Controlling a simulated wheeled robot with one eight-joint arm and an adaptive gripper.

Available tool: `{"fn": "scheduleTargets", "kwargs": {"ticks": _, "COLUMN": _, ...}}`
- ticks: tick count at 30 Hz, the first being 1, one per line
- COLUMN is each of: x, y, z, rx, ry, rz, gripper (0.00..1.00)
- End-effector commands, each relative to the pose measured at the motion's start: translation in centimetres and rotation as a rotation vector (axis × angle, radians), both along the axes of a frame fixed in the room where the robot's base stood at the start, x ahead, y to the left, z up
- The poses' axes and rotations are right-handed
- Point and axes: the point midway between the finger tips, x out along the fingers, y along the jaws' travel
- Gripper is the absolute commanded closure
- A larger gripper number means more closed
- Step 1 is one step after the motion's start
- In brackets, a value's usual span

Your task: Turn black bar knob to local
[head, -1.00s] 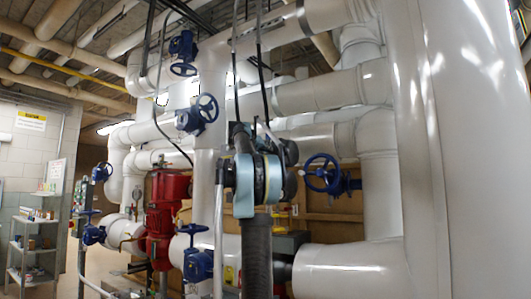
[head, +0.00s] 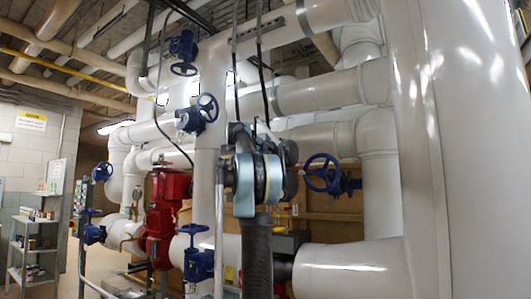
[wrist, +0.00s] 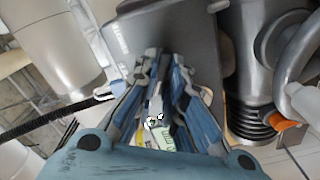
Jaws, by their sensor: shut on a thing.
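In the wrist view my gripper (wrist: 167,72) has its blue-grey fingers closed in against the face of a dark grey box (wrist: 203,45). They are shut on the black bar knob, which the fingers almost wholly hide. I cannot read which position it points to. A small white and green label shows between the fingers, low in the wrist view. In the head view my own arm stands in front of the pipes and hides the gripper and the knob.
Grey metal pipework (wrist: 265,50) with an orange part stands close on the right in the wrist view. A black ribbed hose (wrist: 50,118) runs at left. In the head view, white pipes, blue valve wheels (head: 323,174) and a red pump (head: 164,210) crowd around my arm.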

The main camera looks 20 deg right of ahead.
Motion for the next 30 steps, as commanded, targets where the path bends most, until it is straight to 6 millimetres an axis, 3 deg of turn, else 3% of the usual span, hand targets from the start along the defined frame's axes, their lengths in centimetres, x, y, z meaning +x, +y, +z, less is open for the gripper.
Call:
{"fn": "scheduleTargets", "kwargs": {"ticks": 11, "x": 0.3, "y": 0.3, "z": -0.1, "rx": -0.001, "ry": 0.003, "rz": 0.009, "gripper": 1.00}}
{"fn": "scheduleTargets", "kwargs": {"ticks": 12, "x": 0.3, "y": 0.3, "z": -0.1, "rx": -0.001, "ry": 0.002, "rz": 0.009, "gripper": 0.83}}
{"fn": "scheduleTargets", "kwargs": {"ticks": 14, "x": 0.2, "y": 0.3, "z": -0.1, "rx": -0.001, "ry": 0.002, "rz": 0.007, "gripper": 0.70}}
{"fn": "scheduleTargets", "kwargs": {"ticks": 25, "x": 0.0, "y": 0.2, "z": 0.0, "rx": -0.001, "ry": 0.002, "rz": 0.003, "gripper": 0.70}}
{"fn": "scheduleTargets", "kwargs": {"ticks": 30, "x": -1.0, "y": 1.5, "z": 0.0, "rx": -0.001, "ry": 0.002, "rz": 0.005, "gripper": 0.70}}
